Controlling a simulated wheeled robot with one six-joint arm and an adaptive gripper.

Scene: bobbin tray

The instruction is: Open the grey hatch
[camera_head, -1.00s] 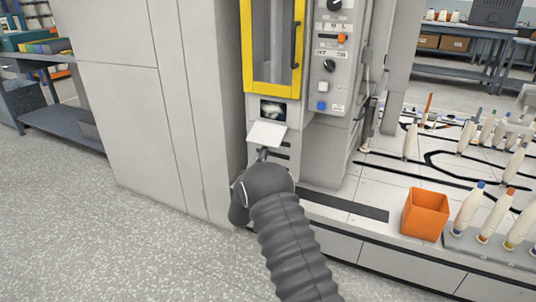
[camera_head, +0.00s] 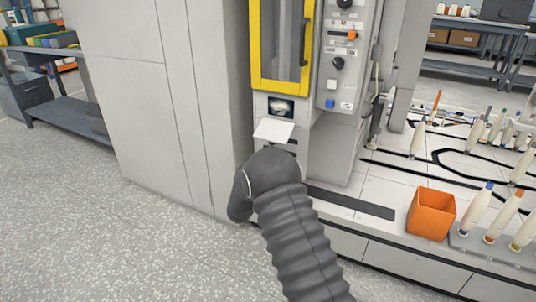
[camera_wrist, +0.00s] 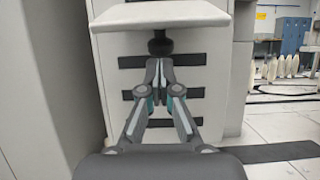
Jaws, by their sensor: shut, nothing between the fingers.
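The grey hatch (camera_head: 273,130) is a pale flap tilted outward at the front of the machine, below a small opening (camera_head: 281,107). In the wrist view the hatch (camera_wrist: 160,16) sticks out across the top, and a black round knob (camera_wrist: 162,45) shows under it. My gripper (camera_wrist: 163,66) is shut and empty, its fingertips right below the knob. I cannot tell whether they touch it. In the head view my arm hides the gripper and the knob.
A yellow-framed door (camera_head: 284,88) is above the opening, with a control panel (camera_head: 340,65) to its right. A grey cabinet (camera_head: 160,120) stands close on the left. An orange bin (camera_head: 430,216) and several bobbins stand on the right. The floor at left is clear.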

